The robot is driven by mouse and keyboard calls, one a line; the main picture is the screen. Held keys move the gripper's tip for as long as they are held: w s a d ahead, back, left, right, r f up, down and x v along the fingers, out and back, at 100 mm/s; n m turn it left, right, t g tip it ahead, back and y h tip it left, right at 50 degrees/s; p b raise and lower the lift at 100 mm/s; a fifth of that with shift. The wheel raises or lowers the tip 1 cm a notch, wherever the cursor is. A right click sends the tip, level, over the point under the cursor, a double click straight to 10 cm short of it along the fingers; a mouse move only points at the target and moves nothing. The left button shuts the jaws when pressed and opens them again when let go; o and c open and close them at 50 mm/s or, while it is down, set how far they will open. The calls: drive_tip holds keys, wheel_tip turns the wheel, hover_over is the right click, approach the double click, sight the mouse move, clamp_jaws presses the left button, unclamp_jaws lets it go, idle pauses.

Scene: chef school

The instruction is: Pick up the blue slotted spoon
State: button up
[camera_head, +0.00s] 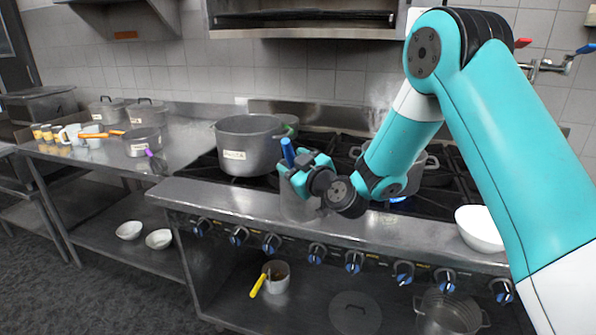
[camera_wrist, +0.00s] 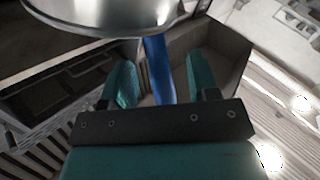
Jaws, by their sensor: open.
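A blue handle (camera_head: 288,152), apparently the blue slotted spoon's, stands nearly upright above the front of the stove. My gripper (camera_head: 296,168) is right at the handle and partly hides it. In the wrist view, the blue handle (camera_wrist: 158,70) lies between the two teal fingers of my gripper (camera_wrist: 157,80). The fingers are open, with gaps on both sides of the handle. A shiny rounded metal shape (camera_wrist: 105,14) is at the handle's upper end there; I cannot tell whether it is the spoon's head or a pot. No slots show.
A large labelled pot (camera_head: 245,150) stands left of my gripper. A metal pot (camera_head: 298,207) is just below it. A white bowl (camera_head: 480,228) sits at the stove's right front. A purple-handled utensil (camera_head: 151,156) lies on the left counter (camera_head: 190,150).

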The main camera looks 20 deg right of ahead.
drive_tip(key=shift+w+a, duration=0.1)
drive_tip(key=shift+w, duration=0.3)
drive_tip(key=c, duration=1)
drive_tip(key=shift+r, duration=0.1)
